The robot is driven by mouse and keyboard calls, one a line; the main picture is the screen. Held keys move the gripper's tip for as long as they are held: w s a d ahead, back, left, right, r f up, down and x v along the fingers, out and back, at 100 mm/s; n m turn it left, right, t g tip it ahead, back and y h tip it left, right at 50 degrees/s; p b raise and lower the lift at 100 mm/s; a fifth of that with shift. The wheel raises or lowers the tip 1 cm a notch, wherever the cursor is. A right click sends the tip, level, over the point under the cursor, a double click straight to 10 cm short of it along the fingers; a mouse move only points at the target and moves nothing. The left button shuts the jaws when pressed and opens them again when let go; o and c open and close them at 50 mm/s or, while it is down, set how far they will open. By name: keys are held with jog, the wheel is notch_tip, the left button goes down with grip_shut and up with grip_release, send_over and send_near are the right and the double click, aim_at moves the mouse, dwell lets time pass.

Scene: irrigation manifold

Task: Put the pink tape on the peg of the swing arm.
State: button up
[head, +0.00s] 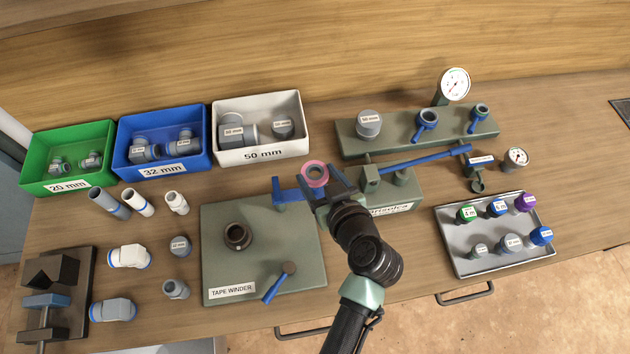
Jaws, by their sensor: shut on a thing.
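The pink tape (316,165) is a ring with a pale core, seen from above. My gripper (317,182) is shut on it and holds it over the back right corner of the tape winder board (222,270). A blue bracket-like part (290,192) stands just left of the tape, at the board's back edge. A long blue bar (425,158) reaches right from a green block (371,182) right of my gripper. I cannot tell which blue part is the swing arm. Its peg is not clearly visible, and my gripper hides part of this area.
The winder carries a dark hub (238,236) and a blue crank (278,283). Green (67,187), blue (165,173) and white (262,155) bins stand behind left. A manifold (395,140) with gauges is behind right. A tray of caps (470,262) lies right. Loose fittings crowd the left.

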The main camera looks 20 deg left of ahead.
aim_at(317, 190)
jog(key=shift+f, duration=3.25)
jog(key=shift+f, duration=0.15)
jog(key=o, duration=1.3)
jog(key=shift+o, duration=0.2)
